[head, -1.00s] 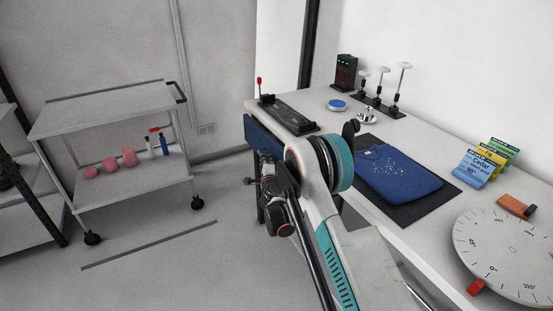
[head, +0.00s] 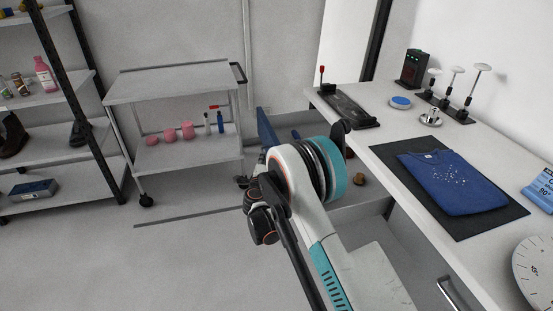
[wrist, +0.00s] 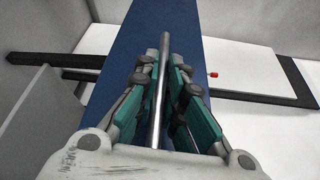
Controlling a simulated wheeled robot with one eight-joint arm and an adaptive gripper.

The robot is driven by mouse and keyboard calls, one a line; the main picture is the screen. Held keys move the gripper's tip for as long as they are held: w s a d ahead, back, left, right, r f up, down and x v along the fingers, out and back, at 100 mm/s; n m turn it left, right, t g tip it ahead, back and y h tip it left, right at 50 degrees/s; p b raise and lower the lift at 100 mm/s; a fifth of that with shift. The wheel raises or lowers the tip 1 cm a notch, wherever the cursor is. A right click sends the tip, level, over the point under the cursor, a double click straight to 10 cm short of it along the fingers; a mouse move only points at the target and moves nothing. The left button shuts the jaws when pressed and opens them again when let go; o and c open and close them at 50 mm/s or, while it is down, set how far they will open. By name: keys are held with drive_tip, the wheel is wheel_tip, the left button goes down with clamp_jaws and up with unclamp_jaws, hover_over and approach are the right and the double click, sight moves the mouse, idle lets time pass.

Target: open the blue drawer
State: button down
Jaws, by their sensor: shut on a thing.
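The blue drawer front (head: 265,128) stands out from under the left end of the table in the head view, with a gap behind it, so the drawer is open. My arm hides much of it. In the wrist view the blue front (wrist: 215,30) runs behind my gripper (wrist: 163,80). A metal bar handle (wrist: 162,70) lies between the two fingers, which are shut on it. In the head view the fingertips and handle are hidden by my arm.
The white table (head: 385,145) holds a blue shirt (head: 450,178) on a dark mat and a dial disc (head: 535,270). A small brown thing (head: 358,181) shows below its edge. A grey cart (head: 170,82) and a shelf rack (head: 62,95) stand left. Open floor lies in front.

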drive_tip(key=shift+s+a, duration=0.2)
drive_tip(key=shift+a, duration=0.3)
drive_tip(key=c, duration=2)
unclamp_jaws()
drive_tip(key=shift+o, duration=0.2)
drive_tip(key=s, duration=1.2)
drive_tip(key=shift+a+r, duration=0.45)
